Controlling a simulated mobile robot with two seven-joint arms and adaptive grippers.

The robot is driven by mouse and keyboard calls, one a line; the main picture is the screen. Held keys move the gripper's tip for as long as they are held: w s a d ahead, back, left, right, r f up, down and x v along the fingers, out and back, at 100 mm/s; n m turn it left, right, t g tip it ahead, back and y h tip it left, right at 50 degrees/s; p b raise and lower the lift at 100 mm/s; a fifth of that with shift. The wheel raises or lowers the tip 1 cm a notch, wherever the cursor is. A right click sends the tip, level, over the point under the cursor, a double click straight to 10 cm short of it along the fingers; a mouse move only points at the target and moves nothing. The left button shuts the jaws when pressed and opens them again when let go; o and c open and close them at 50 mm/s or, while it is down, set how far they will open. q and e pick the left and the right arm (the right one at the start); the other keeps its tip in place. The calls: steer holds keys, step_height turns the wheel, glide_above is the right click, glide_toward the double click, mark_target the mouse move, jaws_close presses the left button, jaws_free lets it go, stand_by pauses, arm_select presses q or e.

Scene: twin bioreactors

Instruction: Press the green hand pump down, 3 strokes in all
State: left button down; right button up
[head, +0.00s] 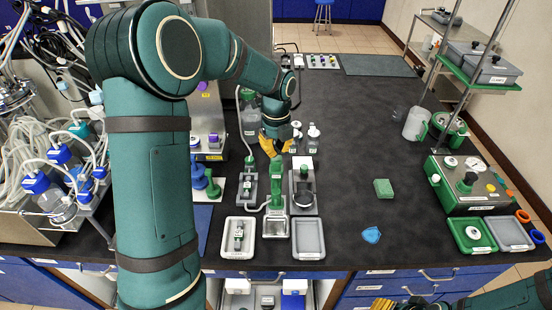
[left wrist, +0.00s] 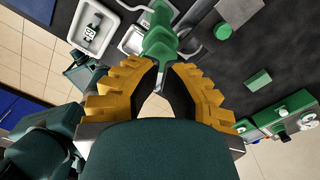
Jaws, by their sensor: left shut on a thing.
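The green hand pump (head: 277,190) stands near the front of the dark bench, among small metal fixtures and trays. Its green top also shows at the top of the left wrist view (left wrist: 160,38). My left gripper (head: 276,153) reaches down over it with yellow fingers. In the left wrist view the fingertips (left wrist: 161,68) close in at the pump's green upper part, and the gripper is shut on it. The exact contact is partly hidden. Only a yellow piece of my right gripper (head: 383,303) shows at the bottom edge; its jaws cannot be read.
A white tray (head: 229,252) and a grey tray (head: 308,253) lie in front. A grey-based device (head: 303,205) stands right beside the pump. A green block (head: 384,188) and a blue piece (head: 371,235) lie right on open bench. Bottles and tubing crowd the left.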

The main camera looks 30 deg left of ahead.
mark_target(276, 159)
arm_select(q)
steer(key=shift+f+b, duration=1.4)
steer(key=shift+f, duration=1)
steer(key=shift+r, duration=0.2)
steer(key=shift+r+p, duration=2.15)
steer(key=shift+r, duration=0.45)
steer(key=shift+f, duration=0.2)
